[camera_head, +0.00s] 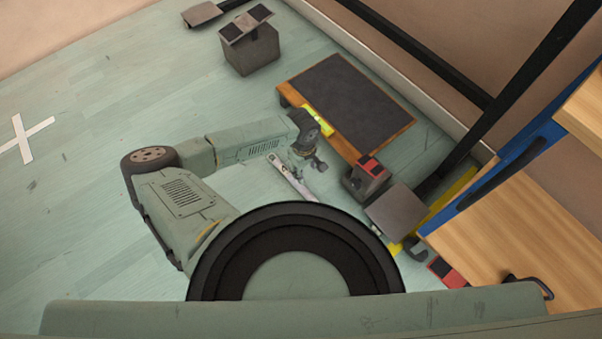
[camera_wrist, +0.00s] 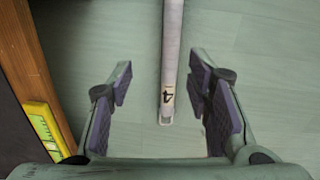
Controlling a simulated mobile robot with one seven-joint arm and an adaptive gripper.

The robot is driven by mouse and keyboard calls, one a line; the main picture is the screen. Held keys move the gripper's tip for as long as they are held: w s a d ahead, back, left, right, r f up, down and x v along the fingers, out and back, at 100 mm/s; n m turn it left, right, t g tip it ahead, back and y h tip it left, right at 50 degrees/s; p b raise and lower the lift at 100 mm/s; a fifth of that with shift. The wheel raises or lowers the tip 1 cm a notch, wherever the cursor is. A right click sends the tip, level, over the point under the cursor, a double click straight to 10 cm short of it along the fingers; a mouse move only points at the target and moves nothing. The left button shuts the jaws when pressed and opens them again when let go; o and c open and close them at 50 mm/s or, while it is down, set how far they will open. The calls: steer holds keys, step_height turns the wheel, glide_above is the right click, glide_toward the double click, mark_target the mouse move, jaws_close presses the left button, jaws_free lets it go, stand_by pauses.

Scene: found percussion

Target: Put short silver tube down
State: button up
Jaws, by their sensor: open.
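A silver tube (camera_wrist: 171,50) with a black "4" near its close end runs between my spread fingers in the wrist view. It touches neither finger pad. In the head view a pale silver tube (camera_head: 290,180) lies along the green floor, just left of and below my gripper (camera_head: 316,163). My gripper (camera_wrist: 162,85) is open and empty, with its dark purple pads on either side of the tube. The tube's far end is cut off at the top of the wrist view. Its near end is in full view.
A wood-edged dark board (camera_head: 352,100) with a yellow-green strip (camera_head: 318,119) lies beside my gripper. Grey blocks with tilted plates (camera_head: 252,50) stand at the back. A red-topped block (camera_head: 369,175) is to the right. Open floor (camera_head: 85,110) spreads left.

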steer(key=b, duration=0.1)
glide_above(302, 187)
steer(key=shift+y, duration=0.3)
steer(key=f, duration=0.5)
steer(key=shift+a+f, duration=0.2)
steer(key=shift+f, duration=0.1)
steer(key=shift+d+f+b, duration=0.1)
steer(key=shift+f+b, duration=0.95)
steer(key=shift+f, duration=2)
jaws_close()
